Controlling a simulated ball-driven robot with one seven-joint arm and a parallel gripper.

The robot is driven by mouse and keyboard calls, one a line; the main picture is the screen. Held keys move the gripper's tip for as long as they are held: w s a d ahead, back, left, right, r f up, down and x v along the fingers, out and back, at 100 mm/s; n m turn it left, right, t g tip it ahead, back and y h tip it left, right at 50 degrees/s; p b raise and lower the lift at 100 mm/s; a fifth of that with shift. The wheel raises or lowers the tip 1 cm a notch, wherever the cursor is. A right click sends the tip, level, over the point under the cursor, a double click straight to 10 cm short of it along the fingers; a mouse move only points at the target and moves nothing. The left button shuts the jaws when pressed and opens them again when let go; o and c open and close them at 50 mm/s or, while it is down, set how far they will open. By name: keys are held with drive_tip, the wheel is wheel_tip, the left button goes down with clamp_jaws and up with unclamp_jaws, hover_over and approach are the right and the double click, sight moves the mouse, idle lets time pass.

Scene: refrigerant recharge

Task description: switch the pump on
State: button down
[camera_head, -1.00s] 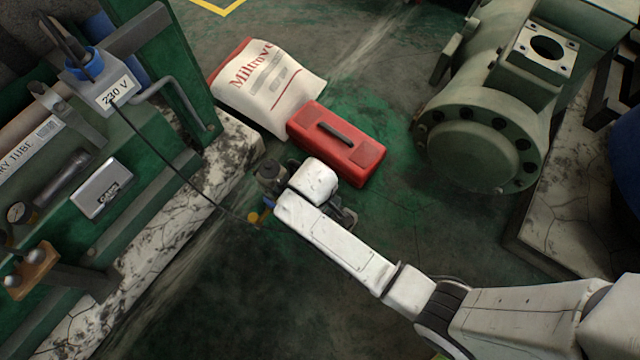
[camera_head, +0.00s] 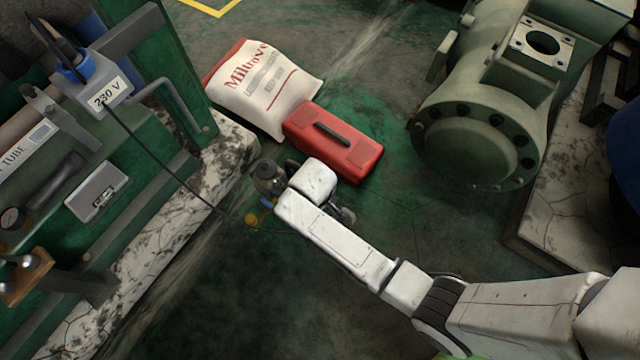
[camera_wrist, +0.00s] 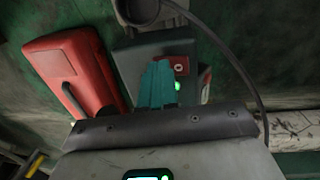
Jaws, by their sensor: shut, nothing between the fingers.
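The pump (camera_head: 268,176) stands on the floor beside the red toolbox, largely covered by my arm in the head view. In the wrist view its dark grey-green body (camera_wrist: 125,62) lies behind my fingers. A small red plate (camera_wrist: 181,65) with a pale round mark is on the pump, just right of my fingertips. A bright green glow (camera_wrist: 178,86) shows below that plate; I cannot tell whether it is a lamp or the switch. My gripper (camera_wrist: 160,67) is shut and empty, its teal fingers over the pump's face. Whether they touch it cannot be told.
The red toolbox (camera_head: 333,143) and a white sack (camera_head: 265,85) lie close behind the pump. A dark cable hangs from the 230 V box (camera_head: 98,88) towards the pump. A big green machine (camera_head: 480,140) stands at right. Floor in front of the pump is clear.

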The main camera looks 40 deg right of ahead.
drive_tip(key=shift+a, duration=0.1)
drive_tip(key=shift+s+a+r+p, duration=0.1)
drive_tip(key=shift+s+a+p, duration=0.15)
drive_tip(key=shift+a+p, duration=0.35)
drive_tip(key=shift+r, duration=0.15)
wheel_tip(320, 180, up, 14)
drive_tip(key=a+p, duration=0.2)
drive_tip(key=p, duration=0.7)
drive_tip(key=shift+s+f+p, duration=0.2)
drive_tip(key=shift+s+p, duration=0.1)
drive_tip(key=shift+p, duration=0.05)
drive_tip(key=shift+w+d, duration=0.1)
drive_tip(key=shift+w+d+b, duration=0.25)
drive_tip(key=shift+d+b, duration=0.05)
drive_tip(key=shift+d, duration=0.2)
drive_tip(key=shift+f, duration=0.1)
